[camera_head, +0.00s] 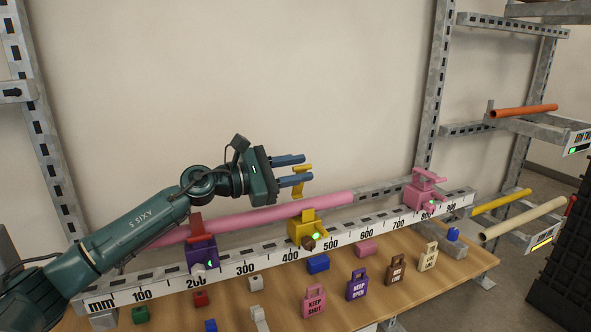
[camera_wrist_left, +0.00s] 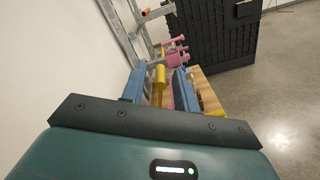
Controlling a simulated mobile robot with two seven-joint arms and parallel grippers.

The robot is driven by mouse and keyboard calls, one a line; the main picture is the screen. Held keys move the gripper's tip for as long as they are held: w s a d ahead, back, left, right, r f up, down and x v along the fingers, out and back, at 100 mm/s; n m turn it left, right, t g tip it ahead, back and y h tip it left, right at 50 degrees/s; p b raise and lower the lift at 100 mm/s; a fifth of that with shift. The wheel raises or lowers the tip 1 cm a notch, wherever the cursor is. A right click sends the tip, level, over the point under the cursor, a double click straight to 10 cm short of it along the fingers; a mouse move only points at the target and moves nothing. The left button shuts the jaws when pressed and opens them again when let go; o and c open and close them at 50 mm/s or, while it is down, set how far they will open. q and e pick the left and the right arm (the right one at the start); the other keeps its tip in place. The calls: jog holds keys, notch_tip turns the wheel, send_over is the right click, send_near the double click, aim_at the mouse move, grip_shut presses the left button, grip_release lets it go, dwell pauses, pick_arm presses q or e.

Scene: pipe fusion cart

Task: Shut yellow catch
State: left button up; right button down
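The yellow catch (camera_head: 307,230) sits on the ruled rail between about 400 and 500, over the pink pipe (camera_head: 265,214). Its yellow lever (camera_head: 298,190) stands up, raised from the body. My left gripper (camera_head: 308,168) is above the catch, with its two blue fingers apart. The lever's top shows in the gap between the fingers, and the lower finger hides part of it. In the left wrist view the yellow lever (camera_wrist_left: 160,76) also lies between the open fingers. I cannot tell whether a finger touches it. My right gripper is not in view.
A purple catch (camera_head: 202,257) with a red lever stands left on the rail (camera_head: 350,238), under my left arm. A pink catch (camera_head: 425,190) stands at the right end. Several small blocks and padlock-shaped tags, including pink "KEEP SHUT" (camera_head: 314,302), lie on the wooden table in front.

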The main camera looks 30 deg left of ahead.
aim_at(297, 172)
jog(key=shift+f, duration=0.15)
